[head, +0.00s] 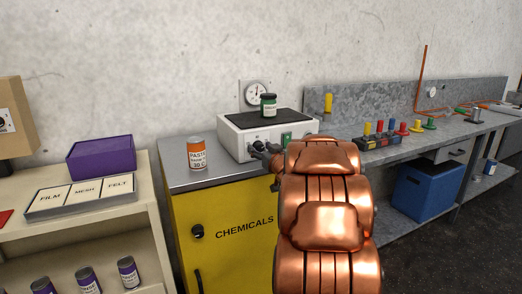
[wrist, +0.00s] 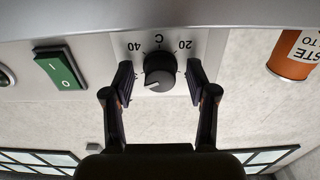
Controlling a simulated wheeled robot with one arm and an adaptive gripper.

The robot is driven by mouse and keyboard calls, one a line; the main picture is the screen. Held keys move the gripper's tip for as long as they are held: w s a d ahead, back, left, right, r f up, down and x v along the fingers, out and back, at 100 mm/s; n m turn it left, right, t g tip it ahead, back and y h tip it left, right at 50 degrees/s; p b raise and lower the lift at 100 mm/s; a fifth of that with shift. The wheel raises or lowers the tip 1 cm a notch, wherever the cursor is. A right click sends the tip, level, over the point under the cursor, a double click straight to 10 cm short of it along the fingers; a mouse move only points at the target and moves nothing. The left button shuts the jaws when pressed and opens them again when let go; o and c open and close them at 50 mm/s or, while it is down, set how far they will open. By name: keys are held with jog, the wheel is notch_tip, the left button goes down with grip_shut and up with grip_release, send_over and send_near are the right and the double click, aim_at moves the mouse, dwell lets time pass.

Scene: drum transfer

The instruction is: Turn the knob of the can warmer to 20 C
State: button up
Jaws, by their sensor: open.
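The can warmer (head: 233,141) is a white box with a dark top plate, standing on the grey top of a yellow cabinet. In the wrist view its black knob (wrist: 159,78) shows upside down, with 40 on the left, C in the middle and 20 on the right. A pale pointer line on the knob seems to point toward the lower left, away from the 20. My gripper (wrist: 160,73) is open, with one finger on each side of the knob and gaps showing between. In the head view my arm partly hides the warmer's front.
A green switch (wrist: 60,70) sits beside the knob. An orange PASTE can (head: 197,154) stands left of the warmer. A green-labelled jar (head: 268,105) stands on the warmer's top. A shelf with a purple box (head: 100,157) is at left, a grey workbench (head: 455,132) at right.

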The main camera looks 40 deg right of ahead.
grip_shut()
dwell(0.6)
jog(key=shift+n, duration=0.3)
